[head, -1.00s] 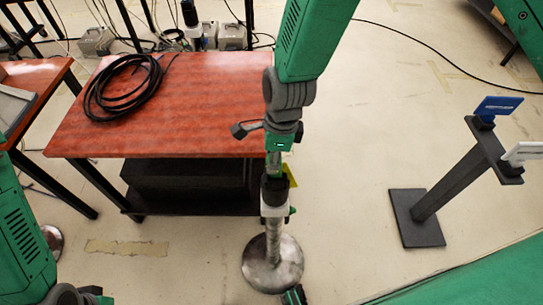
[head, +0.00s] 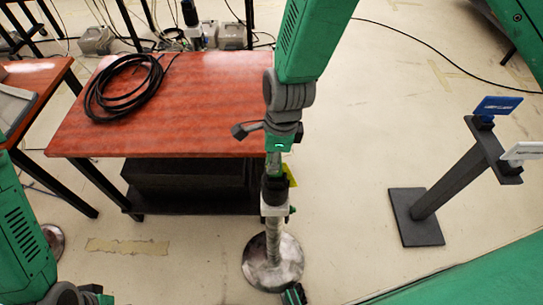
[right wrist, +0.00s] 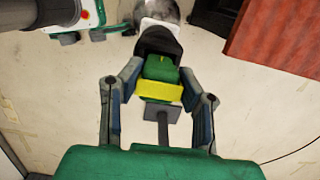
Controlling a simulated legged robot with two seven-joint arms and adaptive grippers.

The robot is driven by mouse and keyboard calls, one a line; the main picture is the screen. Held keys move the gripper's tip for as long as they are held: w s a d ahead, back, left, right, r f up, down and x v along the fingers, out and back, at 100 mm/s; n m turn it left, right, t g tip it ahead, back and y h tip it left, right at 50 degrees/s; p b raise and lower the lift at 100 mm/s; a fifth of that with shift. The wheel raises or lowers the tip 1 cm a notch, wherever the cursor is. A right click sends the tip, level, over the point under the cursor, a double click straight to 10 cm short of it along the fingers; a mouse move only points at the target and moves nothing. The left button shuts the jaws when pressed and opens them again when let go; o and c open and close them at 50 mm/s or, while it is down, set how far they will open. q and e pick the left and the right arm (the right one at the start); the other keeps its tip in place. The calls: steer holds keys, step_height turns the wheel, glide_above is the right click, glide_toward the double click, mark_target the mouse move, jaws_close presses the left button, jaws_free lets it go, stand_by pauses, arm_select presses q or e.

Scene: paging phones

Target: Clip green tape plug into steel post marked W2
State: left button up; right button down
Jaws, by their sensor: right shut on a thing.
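My right gripper (head: 277,160) comes down from the top centre in the head view and is over the head of a steel post (head: 272,245). In the right wrist view, its two fingers (right wrist: 158,95) are shut on the green plug (right wrist: 160,68). The plug has a yellow tape band (right wrist: 160,90), and a bit of yellow also shows in the head view (head: 290,176). The plug's far end meets the black socket (right wrist: 158,40) on the post; how deep it sits is hidden. No W2 mark is readable. My left arm shows at the lower left; its fingers are out of frame.
The post stands on a round metal base (head: 258,272) on the floor. A red table (head: 200,110) with a black cable coil (head: 125,95) is just behind and left. A dark stand (head: 445,185) with blue and white cards is right. Floor between is clear.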

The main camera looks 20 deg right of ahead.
steer(key=shift+f+b, duration=0.4)
steer(key=shift+f, duration=0.35)
steer(key=c, duration=1.4)
jaws_free()
steer(key=r+p, duration=0.2)
steer(key=r, duration=0.1)
steer(key=shift+d+r+p, duration=0.15)
steer(key=shift+d+p, duration=0.05)
steer(key=shift+p, duration=0.2)
steer(key=shift+d+r, duration=0.1)
steer(key=shift+r, duration=0.45)
steer(key=shift+s+d+r, duration=0.1)
steer(key=shift+d+r, duration=0.1)
steer(key=shift+r, duration=1.45)
steer(key=shift+s+d+r, duration=0.1)
steer(key=shift+d+r, duration=0.05)
steer(key=shift+r, duration=1.5)
